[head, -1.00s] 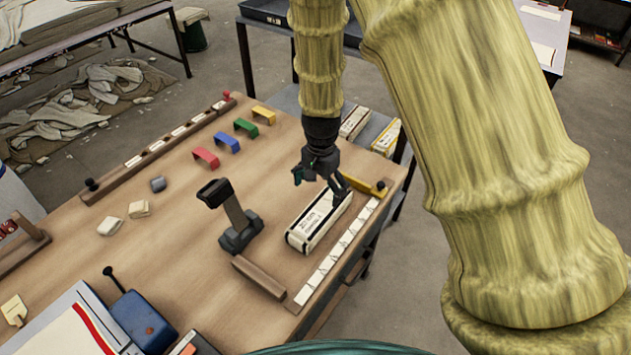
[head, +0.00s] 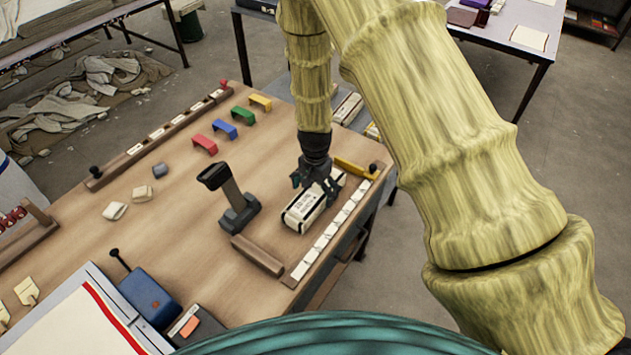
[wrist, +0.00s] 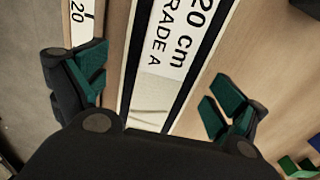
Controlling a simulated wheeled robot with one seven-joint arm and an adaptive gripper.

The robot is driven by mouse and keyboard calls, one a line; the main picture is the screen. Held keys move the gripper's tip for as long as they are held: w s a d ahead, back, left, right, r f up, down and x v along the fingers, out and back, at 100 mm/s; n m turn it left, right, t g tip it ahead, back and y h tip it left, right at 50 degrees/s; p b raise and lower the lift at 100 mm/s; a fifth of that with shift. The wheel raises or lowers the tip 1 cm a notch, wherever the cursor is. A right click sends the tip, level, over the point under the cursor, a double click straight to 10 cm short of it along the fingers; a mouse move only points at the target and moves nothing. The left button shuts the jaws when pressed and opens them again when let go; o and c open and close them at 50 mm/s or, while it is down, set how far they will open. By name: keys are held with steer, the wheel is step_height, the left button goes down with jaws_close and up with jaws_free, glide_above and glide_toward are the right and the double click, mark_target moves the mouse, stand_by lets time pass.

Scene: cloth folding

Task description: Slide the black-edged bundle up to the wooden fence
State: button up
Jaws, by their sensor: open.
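The black-edged bundle (head: 303,213) is a long cream block with dark edges and printed text. It lies flat on the table beside the white measuring strip (head: 322,243). The brown wooden fence (head: 257,255) is a short bar at the strip's near end, with bare tabletop between it and the bundle. My gripper (head: 315,187) is over the bundle's far part. In the wrist view the fingers (wrist: 160,92) are spread, one on each side of the bundle (wrist: 165,60), with visible gaps. Whether the fingertips reach the tabletop is unclear.
A dark upright tool (head: 236,208) stands left of the bundle, near the fence. A yellow bar (head: 356,168) lies past the bundle's far end. Coloured clips (head: 226,130) are farther back. A blue block (head: 146,310) sits at front left. The table's middle left is mostly clear.

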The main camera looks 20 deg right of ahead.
steer(key=shift+w+f, duration=0.1)
steer(key=shift+f, duration=0.65)
steer(key=shift+s+f, duration=0.1)
steer(key=shift+s, duration=0.15)
steer(key=shift+w+f, duration=0.2)
steer(key=shift+s+r, duration=0.1)
steer(key=c, duration=1.3)
